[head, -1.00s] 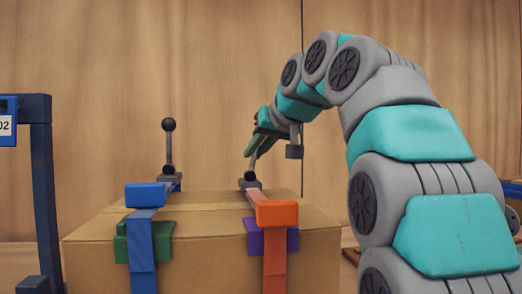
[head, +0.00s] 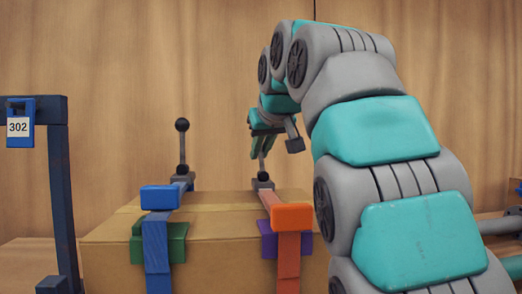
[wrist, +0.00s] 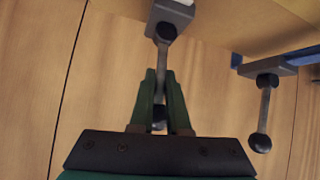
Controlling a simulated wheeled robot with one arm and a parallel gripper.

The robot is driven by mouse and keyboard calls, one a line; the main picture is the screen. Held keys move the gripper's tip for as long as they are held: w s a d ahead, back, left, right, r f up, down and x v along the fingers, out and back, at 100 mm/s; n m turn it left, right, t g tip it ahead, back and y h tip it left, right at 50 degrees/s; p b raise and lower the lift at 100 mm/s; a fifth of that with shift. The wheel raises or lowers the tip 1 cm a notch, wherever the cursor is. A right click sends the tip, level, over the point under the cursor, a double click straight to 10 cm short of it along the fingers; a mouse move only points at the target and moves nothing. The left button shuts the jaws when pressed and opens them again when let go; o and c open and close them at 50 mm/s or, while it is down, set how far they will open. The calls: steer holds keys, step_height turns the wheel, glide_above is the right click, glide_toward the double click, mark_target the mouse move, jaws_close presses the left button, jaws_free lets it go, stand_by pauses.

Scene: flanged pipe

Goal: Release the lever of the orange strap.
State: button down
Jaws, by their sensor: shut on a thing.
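The orange strap (head: 289,262) runs down the front of a cardboard box (head: 205,245), below an orange block (head: 292,217). Its lever (head: 262,168) stands roughly upright from a grey mount on the box top. My gripper (head: 258,145) is above that mount, with its green fingers around the lever's upper end. In the wrist view, my gripper (wrist: 160,100) is shut on the lever (wrist: 162,65), with the dark ball end between the fingers and partly hidden by them.
The blue strap (head: 156,245) and its upright ball-topped lever (head: 183,145) are to the left; that lever also shows in the wrist view (wrist: 264,108). A dark blue post with a "302" tag (head: 19,127) stands at far left. A wooden wall is behind.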

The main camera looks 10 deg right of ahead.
steer(key=shift+f, duration=0.2)
steer(key=c, duration=0.9)
jaws_free()
steer(key=shift+a+r, duration=0.1)
steer(key=v, duration=0.7)
steer(key=shift+s+r, duration=0.25)
